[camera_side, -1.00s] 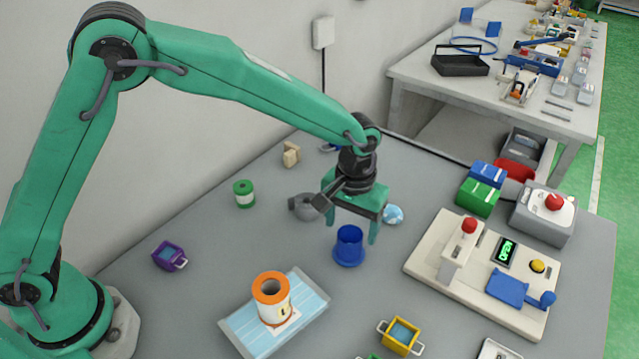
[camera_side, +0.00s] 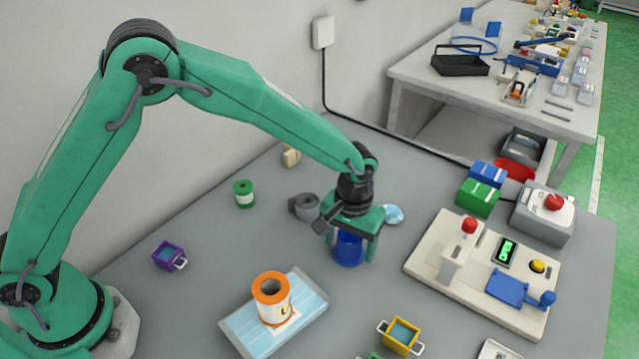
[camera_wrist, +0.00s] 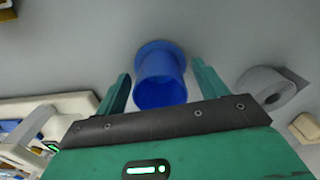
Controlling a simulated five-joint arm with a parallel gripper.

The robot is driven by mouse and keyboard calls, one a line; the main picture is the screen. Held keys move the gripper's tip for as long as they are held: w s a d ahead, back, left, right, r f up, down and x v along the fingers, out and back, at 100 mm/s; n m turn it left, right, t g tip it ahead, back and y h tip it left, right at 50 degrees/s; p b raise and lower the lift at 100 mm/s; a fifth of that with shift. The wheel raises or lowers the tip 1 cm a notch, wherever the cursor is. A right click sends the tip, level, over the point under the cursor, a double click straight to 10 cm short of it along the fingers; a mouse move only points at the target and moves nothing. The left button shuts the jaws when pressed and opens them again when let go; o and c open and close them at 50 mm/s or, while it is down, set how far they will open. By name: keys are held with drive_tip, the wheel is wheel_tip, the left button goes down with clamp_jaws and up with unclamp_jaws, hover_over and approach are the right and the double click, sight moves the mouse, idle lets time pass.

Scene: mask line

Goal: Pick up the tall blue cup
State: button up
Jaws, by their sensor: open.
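The tall blue cup (camera_side: 348,248) stands upright on the grey table, its upper part hidden by my gripper in the side view. My gripper (camera_side: 350,246) is open and lowered over it, with one finger on each side of the cup. In the wrist view the blue cup (camera_wrist: 161,80) sits between the two green fingers of my gripper (camera_wrist: 160,82), with a gap on both sides. Nothing is held.
A grey roll (camera_side: 305,206) lies close behind my gripper, left of it. A blue-white round item (camera_side: 393,214) is at its right. A white control panel (camera_side: 480,275) stands further right. An orange-rimmed spool (camera_side: 272,297) stands on a light-blue pack (camera_side: 312,297) in front.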

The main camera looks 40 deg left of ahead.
drive_tip(key=c, duration=1.1)
drive_tip(key=shift+o, duration=0.2)
drive_tip(key=shift+r, duration=0.15)
drive_tip(key=shift+r, duration=0.55)
drive_tip(key=r, duration=0.3)
drive_tip(key=shift+s+d+r, duration=0.1)
drive_tip(key=shift+s+d, duration=0.1)
drive_tip(key=shift+s, duration=0.05)
drive_tip(key=s+d+r, duration=0.5)
drive_tip(key=s+r, duration=0.1)
drive_tip(key=s, duration=0.3)
drive_tip(key=shift+s+d+r, duration=0.15)
drive_tip(key=shift+s+r, duration=0.1)
drive_tip(key=shift+s, duration=0.1)
